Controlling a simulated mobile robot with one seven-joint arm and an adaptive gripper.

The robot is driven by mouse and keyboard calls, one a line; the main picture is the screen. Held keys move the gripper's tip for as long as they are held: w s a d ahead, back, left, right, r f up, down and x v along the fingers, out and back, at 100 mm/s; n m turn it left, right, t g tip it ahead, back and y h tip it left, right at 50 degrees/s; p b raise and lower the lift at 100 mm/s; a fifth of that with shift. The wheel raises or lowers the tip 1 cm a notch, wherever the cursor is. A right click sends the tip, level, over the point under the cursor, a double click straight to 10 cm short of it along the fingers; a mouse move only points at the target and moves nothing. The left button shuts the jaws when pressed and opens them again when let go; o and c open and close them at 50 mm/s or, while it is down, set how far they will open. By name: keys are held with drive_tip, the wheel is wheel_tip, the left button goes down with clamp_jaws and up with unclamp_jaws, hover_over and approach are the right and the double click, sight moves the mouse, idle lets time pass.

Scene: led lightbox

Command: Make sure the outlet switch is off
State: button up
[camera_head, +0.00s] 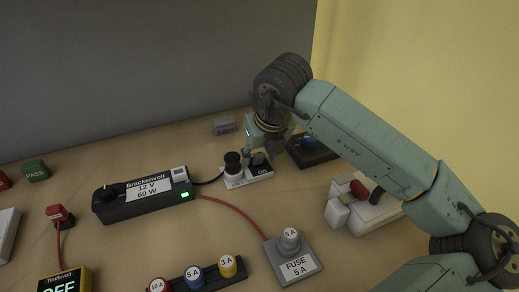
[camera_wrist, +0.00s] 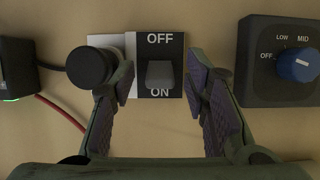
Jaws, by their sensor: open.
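The outlet switch is a grey lever (camera_wrist: 160,74) on a black plate marked OFF at the top and ON at the bottom. The lever sits toward the ON end, just above that word. In the head view the outlet (camera_head: 258,172) shows its ON label, partly under my gripper. A round black plug (camera_wrist: 92,67) sits in the white socket part left of the switch; it also shows in the head view (camera_head: 233,163). My gripper (camera_wrist: 158,76) is open and empty, its fingers on either side of the switch plate. Contact with the lever is not visible.
A dial box with a blue knob (camera_wrist: 299,65) stands close on the right. A black Brackenvolt power supply (camera_head: 145,196) with a lit green lamp lies left, its red wire running to a fuse holder (camera_head: 300,267).

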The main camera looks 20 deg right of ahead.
drive_tip(key=shift+f, duration=0.15)
drive_tip(key=shift+c, duration=0.2)
clamp_jaws()
idle(0.3)
